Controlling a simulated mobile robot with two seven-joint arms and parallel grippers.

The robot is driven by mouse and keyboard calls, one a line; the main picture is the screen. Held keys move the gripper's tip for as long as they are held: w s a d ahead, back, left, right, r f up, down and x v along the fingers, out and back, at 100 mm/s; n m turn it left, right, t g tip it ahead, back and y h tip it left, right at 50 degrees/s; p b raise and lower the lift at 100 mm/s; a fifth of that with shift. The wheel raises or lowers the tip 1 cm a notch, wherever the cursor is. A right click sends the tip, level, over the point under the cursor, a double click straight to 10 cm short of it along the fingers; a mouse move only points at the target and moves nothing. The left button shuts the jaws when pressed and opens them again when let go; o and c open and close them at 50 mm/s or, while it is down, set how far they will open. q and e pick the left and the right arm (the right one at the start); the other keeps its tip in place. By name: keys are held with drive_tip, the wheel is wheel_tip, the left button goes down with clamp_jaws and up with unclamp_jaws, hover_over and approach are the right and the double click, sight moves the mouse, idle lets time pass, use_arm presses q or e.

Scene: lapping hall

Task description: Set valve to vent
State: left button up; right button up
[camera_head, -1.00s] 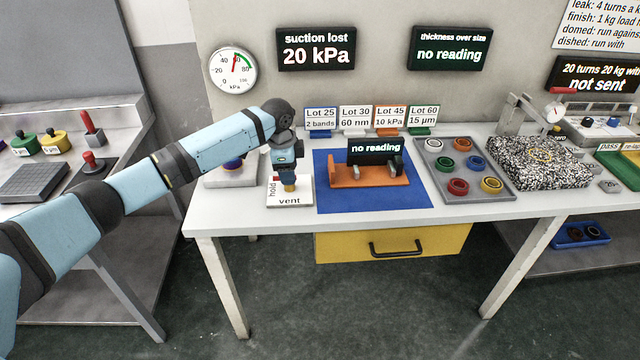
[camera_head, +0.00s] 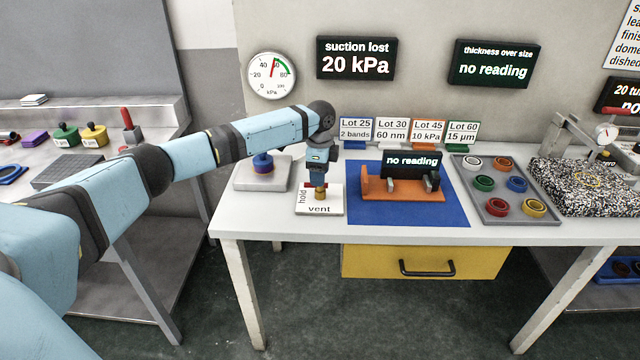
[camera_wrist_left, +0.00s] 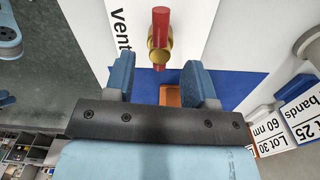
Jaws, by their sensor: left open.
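The valve (camera_head: 320,194), with a brass-yellow body and red handle, stands on a white plate (camera_head: 336,208) marked "hold" at the left and "vent" along the front. In the left wrist view the valve (camera_wrist_left: 159,56) shows a red bar running through its yellow hub, parallel to the "vent" lettering; its longer end points up in the picture, toward the hold side. My left gripper (camera_head: 320,182) points down just above the valve and partly hides it. In the wrist view its blue fingers (camera_wrist_left: 160,78) are apart, with nothing seen gripped between them.
A grey block with a blue-topped knob (camera_head: 263,163) stands left of the plate. An orange fixture (camera_head: 400,190) sits on a blue mat (camera_head: 405,213) to the right. The pressure gauge (camera_head: 272,76) hangs behind; the suction display (camera_head: 356,60) reads 20 kPa lost.

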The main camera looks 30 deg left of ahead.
use_arm(q)
drive_tip(key=shift+f, duration=1.5)
drive_tip(key=shift+c, duration=0.3)
